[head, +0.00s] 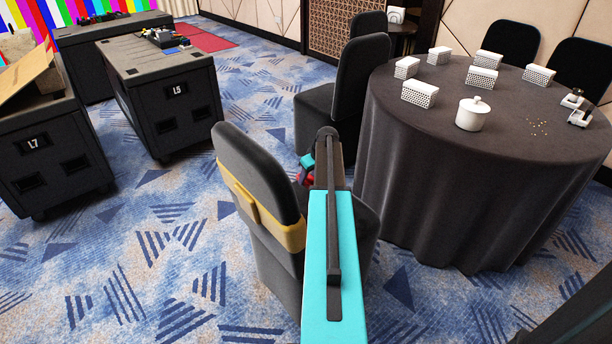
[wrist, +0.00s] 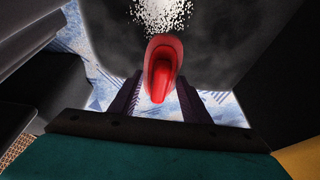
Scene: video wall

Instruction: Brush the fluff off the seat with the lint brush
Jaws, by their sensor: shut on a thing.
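The lint brush (wrist: 164,68) is red. In the wrist view it sits between the two dark fingers of my gripper (wrist: 159,88), which is shut on it. White fluff (wrist: 165,12) lies in a speckled patch on the dark grey seat (wrist: 105,30), just beyond the brush's far end. I cannot tell whether the brush touches the seat. In the head view my gripper (head: 307,171) is beside the backrest of the chair with a yellow sash (head: 255,212). A small red part of the brush (head: 301,178) shows there. My arm hides much of the seat, and the fluff is not visible in that view.
A round table (head: 440,135) with a dark cloth stands close on the right, bearing white perforated boxes and a white pot (head: 473,113). Another dark chair (head: 350,85) is behind. Black cases (head: 165,95) stand at left, with open carpet (head: 150,240) before them.

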